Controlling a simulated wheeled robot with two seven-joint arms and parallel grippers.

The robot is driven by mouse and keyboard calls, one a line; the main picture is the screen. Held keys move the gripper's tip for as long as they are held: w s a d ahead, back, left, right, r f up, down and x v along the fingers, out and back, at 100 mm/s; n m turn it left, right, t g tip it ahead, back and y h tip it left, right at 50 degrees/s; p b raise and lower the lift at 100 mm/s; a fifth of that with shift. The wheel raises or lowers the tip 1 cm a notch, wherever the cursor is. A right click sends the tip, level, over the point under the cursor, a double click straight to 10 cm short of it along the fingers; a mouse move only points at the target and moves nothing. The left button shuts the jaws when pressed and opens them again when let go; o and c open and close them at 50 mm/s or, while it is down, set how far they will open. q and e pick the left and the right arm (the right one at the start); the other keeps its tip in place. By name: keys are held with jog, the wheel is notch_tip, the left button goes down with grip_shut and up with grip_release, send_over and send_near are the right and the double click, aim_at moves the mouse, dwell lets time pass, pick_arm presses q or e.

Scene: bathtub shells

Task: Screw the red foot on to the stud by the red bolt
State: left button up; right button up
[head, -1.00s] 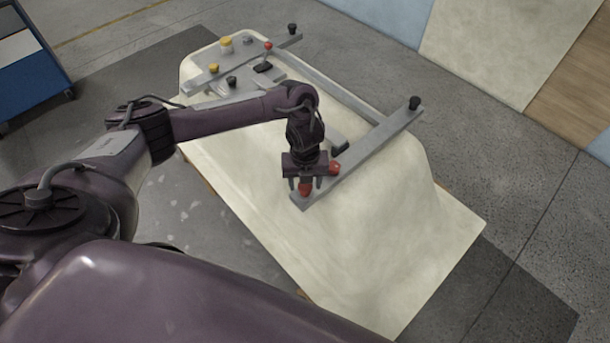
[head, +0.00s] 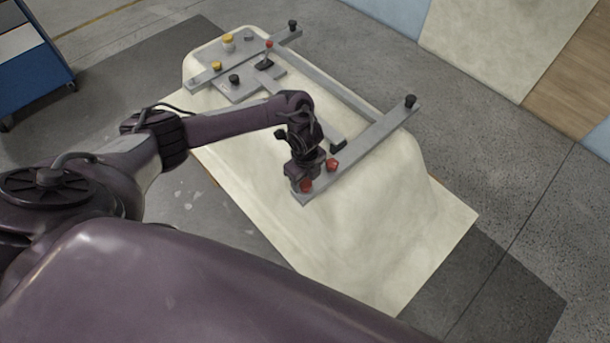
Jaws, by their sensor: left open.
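The red foot (head: 306,187) is at the near left end of the long grey crossbar. It is partly hidden by my left gripper (head: 304,185), which points down over it. The left gripper is open, with its fingers at the foot; the far finger is hidden. The stud under the foot cannot be seen. The red bolt (head: 332,165) stands out on the same bar, just right of the gripper and apart from it. My right gripper is out of view.
The upturned cream tub shell (head: 385,210) carries the grey frame. Black feet stand on the bar's far end (head: 410,101) and on the rear bar (head: 292,25). A blue cabinet (head: 40,85) stands left.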

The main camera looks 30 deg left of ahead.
pick_arm(q)
jog(key=c, duration=1)
jog(key=shift+f+m+b, duration=0.15)
jog(key=shift+m+b, duration=0.4)
jog(key=shift+m, duration=0.05)
jog(key=m+b, duration=0.3)
jog(key=m, duration=0.2)
jog(key=shift+m+b, duration=2.65)
jog(key=shift+m, duration=0.75)
jog(key=shift+r, duration=0.2)
